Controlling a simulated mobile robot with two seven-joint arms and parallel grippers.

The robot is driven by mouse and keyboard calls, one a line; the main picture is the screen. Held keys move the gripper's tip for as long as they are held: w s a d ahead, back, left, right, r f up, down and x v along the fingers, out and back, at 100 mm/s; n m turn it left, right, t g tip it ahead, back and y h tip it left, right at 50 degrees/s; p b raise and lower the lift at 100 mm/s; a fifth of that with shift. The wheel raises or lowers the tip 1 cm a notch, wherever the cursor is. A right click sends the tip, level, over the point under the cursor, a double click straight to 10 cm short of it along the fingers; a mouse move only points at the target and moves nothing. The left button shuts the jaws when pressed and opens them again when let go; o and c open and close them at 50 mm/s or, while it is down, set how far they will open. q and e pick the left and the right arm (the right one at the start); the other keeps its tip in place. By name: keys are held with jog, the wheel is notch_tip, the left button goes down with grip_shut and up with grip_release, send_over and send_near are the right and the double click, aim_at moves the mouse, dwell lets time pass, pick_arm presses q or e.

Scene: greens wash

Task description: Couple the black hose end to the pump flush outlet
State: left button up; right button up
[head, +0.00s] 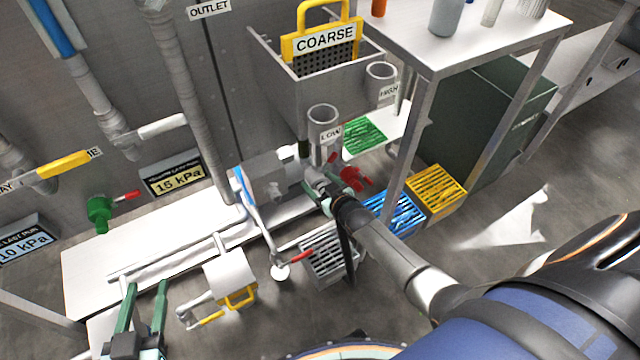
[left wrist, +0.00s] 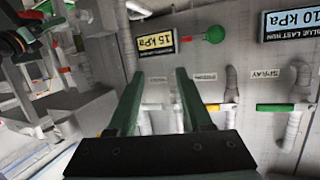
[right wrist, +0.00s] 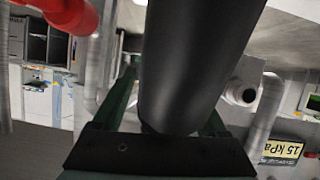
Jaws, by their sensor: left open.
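My right gripper (head: 322,184) reaches in from the right, beside the grey pump (head: 268,178). In the right wrist view, the black hose end (right wrist: 195,65) is a thick black cylinder between my green right fingers, which look closed on its sides. Black hose (head: 346,245) hangs below that gripper in the head view. A pale round pipe stub with a dark mouth (right wrist: 240,92) shows right of the hose end, apart from it in the picture; I cannot tell whether it is the flush outlet. My left gripper (head: 143,302) is open and empty at lower left, also seen in its wrist view (left wrist: 157,92).
A red valve (head: 354,179) is close beyond my right gripper. The LOW (head: 323,120) and HIGH (head: 381,76) pipes stand behind it. Blue (head: 398,212) and yellow (head: 437,190) crates and a table leg (head: 409,140) are to the right. A white crate (head: 330,258) stands below.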

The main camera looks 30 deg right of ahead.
jog(key=shift+o, duration=1.4)
jog(key=shift+f, duration=0.1)
jog(key=shift+s, duration=0.1)
